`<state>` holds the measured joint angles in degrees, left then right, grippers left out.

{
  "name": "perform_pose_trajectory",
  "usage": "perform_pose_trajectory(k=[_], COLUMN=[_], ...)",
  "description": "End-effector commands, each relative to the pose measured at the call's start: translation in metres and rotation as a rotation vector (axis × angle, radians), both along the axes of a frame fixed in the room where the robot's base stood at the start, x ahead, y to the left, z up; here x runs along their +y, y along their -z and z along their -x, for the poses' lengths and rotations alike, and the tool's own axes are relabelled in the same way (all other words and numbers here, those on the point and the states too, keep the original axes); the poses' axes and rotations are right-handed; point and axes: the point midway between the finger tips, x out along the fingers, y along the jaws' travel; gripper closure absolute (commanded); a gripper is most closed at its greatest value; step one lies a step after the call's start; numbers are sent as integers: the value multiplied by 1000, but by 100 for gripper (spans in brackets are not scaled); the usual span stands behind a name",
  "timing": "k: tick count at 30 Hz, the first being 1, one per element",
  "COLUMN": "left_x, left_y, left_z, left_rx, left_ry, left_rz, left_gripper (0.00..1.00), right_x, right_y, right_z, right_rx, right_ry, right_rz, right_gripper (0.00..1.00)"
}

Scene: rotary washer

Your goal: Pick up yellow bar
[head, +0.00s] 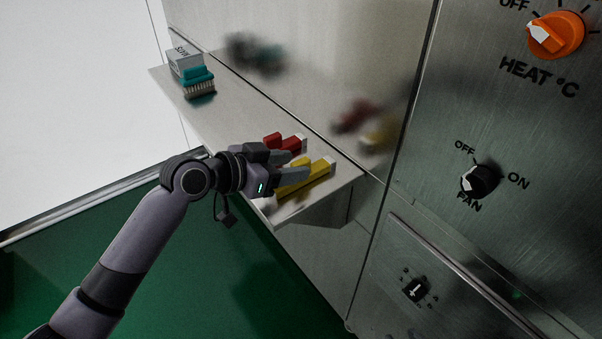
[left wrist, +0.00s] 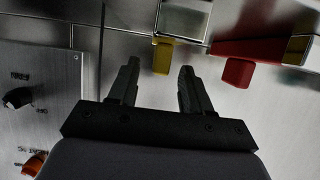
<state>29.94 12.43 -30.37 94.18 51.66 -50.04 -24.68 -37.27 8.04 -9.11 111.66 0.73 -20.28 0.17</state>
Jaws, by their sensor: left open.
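The yellow bar (head: 317,174) lies on the metal shelf (head: 232,113) near its right end, with a pale end piece. It also shows in the left wrist view (left wrist: 163,57), partly under a shiny metal piece. A red bar (head: 291,144) lies beside it on the shelf and shows to the right in the left wrist view (left wrist: 240,70). My left gripper (head: 299,166) is over the bars in the head view, hiding part of them. In the left wrist view my left gripper (left wrist: 157,85) is open with nothing between its fingers. My right gripper is not in view.
A teal brush (head: 198,80) and a white box (head: 184,58) stand at the far left end of the shelf. A steel wall with reflections rises behind it. A panel with an orange heat knob (head: 557,36) and a black fan knob (head: 481,180) is at the right.

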Motion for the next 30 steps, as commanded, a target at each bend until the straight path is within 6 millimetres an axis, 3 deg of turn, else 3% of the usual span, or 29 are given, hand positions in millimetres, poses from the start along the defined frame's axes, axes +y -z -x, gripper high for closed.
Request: perform_pose_trajectory(k=[7, 17, 18, 22, 30], left_x=[-21, -24, -24, -24, -24], left_y=[9, 12, 12, 12, 12], left_z=[-16, -19, -19, -19, -19], left_rx=[-1, -1, -1, -1, -1], left_ry=[-1, -1, -1, -2, -2], left_rz=[1, -1, -1, 0, 0], left_gripper=[51, 51, 58, 100, 100], right_x=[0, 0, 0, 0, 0], right_y=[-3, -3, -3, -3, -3], right_z=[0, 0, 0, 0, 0], right_rx=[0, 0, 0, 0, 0], right_ry=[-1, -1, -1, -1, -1], right_rz=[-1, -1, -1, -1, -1], right_gripper=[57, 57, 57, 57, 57])
